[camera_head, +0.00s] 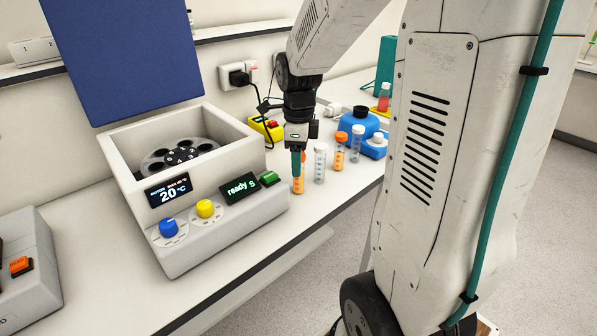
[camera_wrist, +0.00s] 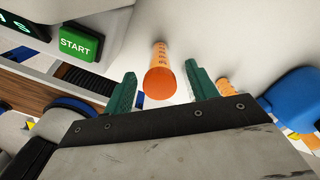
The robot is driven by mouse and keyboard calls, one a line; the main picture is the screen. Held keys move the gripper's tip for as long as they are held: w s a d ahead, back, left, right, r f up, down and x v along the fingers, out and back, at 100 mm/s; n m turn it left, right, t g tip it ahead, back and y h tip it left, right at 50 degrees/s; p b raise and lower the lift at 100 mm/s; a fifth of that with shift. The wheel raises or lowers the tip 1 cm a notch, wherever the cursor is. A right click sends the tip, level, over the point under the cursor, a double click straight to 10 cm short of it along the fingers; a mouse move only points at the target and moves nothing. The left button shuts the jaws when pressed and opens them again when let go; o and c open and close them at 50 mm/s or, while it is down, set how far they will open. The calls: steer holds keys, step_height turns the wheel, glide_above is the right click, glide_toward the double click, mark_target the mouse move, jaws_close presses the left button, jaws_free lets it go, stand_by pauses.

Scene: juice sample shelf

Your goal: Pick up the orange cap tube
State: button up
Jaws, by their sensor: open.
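An orange cap tube (camera_head: 298,186) with orange contents stands on the bench just right of the centrifuge's front. My gripper (camera_head: 297,163) is directly above it, pointing down, and its green fingers hide the tube's top. In the wrist view, the orange cap (camera_wrist: 159,84) lies between the two open fingers of my gripper (camera_wrist: 162,87), with gaps on both sides. Another orange-capped tube (camera_head: 340,156) stands farther right. A second orange tube (camera_wrist: 228,88) shows beside the right finger in the wrist view.
A centrifuge (camera_head: 250,212) with an open lid and a green start button (camera_wrist: 78,44) stands close on the left. The bench's front edge is near the tubes.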

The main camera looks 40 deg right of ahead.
steer(key=c, duration=1.1)
steer(key=shift+r, duration=0.1)
